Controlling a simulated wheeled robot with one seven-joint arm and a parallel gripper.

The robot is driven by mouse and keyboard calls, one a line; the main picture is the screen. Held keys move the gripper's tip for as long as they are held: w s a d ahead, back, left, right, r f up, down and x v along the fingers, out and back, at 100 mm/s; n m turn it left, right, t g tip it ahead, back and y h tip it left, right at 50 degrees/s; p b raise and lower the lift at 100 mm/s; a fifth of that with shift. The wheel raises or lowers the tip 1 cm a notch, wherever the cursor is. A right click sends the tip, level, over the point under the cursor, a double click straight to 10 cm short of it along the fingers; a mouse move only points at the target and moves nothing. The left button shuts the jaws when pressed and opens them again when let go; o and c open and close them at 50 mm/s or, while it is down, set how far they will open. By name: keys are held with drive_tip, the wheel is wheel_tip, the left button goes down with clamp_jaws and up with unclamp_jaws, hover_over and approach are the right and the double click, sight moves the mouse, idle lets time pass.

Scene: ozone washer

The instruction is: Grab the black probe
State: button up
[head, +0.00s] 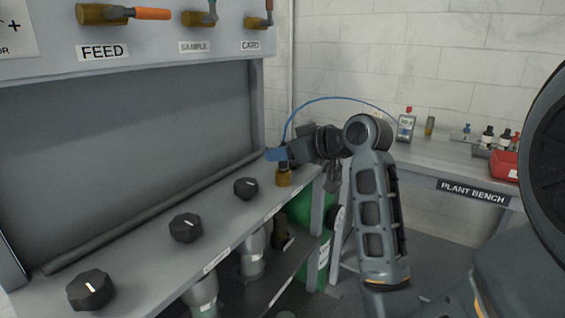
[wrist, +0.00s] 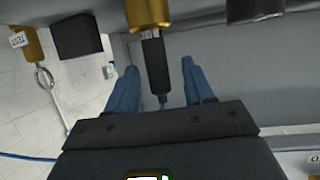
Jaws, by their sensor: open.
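The black probe (wrist: 155,65) stands in a brass fitting (wrist: 147,13) in the wrist view, with a thin blue cable leading from its other end. My gripper (wrist: 159,72) has its blue fingers open, one on each side of the probe, with a visible gap on both sides. In the head view my gripper (head: 276,154) is at the far end of the grey ledge, just above the brass fitting (head: 284,178). There the fingers mostly hide the probe. The blue cable (head: 335,98) arcs from behind my gripper toward the bench.
Black knobs (head: 186,228) line the ledge, and brass valves (head: 108,14) with coloured handles hang above. A plant bench (head: 440,165) at right holds a handheld meter (head: 406,127), small bottles and a red tray (head: 503,165).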

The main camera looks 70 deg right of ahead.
drive_tip(key=shift+w+d+f, duration=0.1)
drive_tip(key=shift+w, duration=0.1)
drive_tip(key=shift+c, duration=0.4)
clamp_jaws()
